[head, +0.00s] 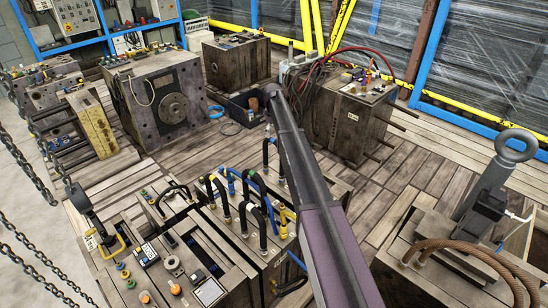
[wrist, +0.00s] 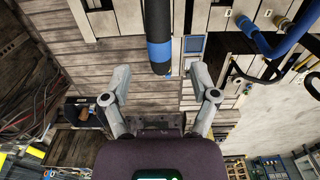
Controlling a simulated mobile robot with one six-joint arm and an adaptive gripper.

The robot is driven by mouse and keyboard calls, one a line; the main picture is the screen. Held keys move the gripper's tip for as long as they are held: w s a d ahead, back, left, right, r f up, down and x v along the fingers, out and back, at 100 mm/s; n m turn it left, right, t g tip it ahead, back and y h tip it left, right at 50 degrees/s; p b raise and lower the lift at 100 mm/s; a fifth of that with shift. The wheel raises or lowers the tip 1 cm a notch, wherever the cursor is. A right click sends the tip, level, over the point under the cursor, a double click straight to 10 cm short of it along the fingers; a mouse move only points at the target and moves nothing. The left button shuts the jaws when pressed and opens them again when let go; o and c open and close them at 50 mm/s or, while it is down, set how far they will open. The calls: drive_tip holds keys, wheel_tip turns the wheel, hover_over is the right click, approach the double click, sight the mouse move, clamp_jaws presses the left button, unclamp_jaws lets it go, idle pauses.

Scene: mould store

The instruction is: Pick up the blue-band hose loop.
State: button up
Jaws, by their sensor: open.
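The blue-band hose loop (wrist: 158,22) shows in the wrist view as a thick black hose with a blue band near its lower end. It comes down from the top edge, between the two finger lines. My gripper (wrist: 160,72) is open, with one grey finger on each side of the band and clear gaps to both. I cannot tell how far the hose is in depth. In the head view, several black hose loops (head: 217,182) stand on the front mould; I cannot tell which has the blue band. My arm covers part of that area and my gripper is not clearly visible there.
A blue hose (wrist: 268,42) and thinner black hoses lie to the right in the wrist view. In the head view, a large mould (head: 130,90) stands at back left and another with red hoses (head: 345,125) at back right. Chains (head: 25,165) hang at the left.

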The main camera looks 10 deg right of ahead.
sight(274, 141)
drive_tip(key=shift+f, duration=0.1)
drive_tip(key=shift+f+b, duration=2.55)
drive_tip(key=shift+b, duration=0.1)
clamp_jaws()
